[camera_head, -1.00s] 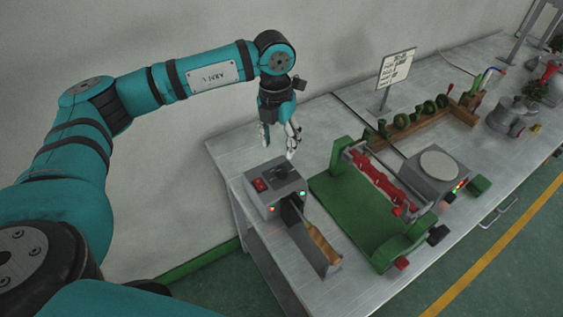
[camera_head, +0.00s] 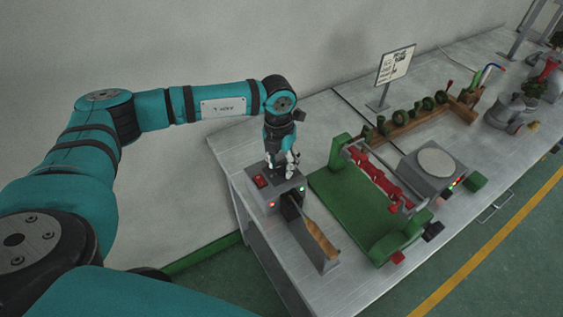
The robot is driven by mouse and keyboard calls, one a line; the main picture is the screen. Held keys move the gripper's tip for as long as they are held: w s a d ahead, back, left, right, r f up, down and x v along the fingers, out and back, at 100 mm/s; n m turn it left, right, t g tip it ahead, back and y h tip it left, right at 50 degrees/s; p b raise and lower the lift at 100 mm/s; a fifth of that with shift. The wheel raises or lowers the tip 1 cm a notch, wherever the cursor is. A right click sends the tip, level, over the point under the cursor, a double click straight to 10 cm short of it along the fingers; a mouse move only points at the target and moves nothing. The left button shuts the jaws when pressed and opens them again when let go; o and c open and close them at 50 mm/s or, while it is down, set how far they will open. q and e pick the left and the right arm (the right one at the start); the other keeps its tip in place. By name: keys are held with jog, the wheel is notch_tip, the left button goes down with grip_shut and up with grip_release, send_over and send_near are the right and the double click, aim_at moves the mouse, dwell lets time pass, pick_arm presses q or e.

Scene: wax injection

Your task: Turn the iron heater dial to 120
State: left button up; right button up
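The iron heater (camera_head: 272,196) is a grey box at the left end of the table, with a red switch (camera_head: 260,181) on top and small red and green lights on its front. My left gripper (camera_head: 283,172) points down over the top of the heater, right beside the red switch. Its fingers cover the place of the dial, so the dial and its setting are hidden. I cannot tell whether the fingers touch it or how far they are apart. A wooden-handled iron (camera_head: 318,238) rests in the holder in front of the heater. My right gripper is not in view.
A green fixture (camera_head: 336,200) with red parts stands close to the right of the heater. Beyond it are a grey device with a round plate (camera_head: 435,163), a wooden rack (camera_head: 405,133) with green pieces and a sign (camera_head: 395,65). The table's left corner is clear.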

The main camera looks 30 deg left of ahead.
pick_arm(q)
grip_shut()
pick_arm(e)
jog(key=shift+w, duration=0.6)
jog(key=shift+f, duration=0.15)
pick_arm(q)
jog(key=shift+f+m+b, duration=0.2)
jog(key=shift+m+b, duration=0.8)
jog(key=shift+b, duration=0.25)
jog(key=m+b, duration=0.3)
jog(key=shift+w+m, duration=0.1)
jog(key=shift+m, duration=0.2)
jog(key=m+b, duration=0.3)
jog(key=shift+r+m+b, duration=0.2)
jog(key=shift+m+b, duration=0.65)
jog(key=shift+m, duration=0.55)
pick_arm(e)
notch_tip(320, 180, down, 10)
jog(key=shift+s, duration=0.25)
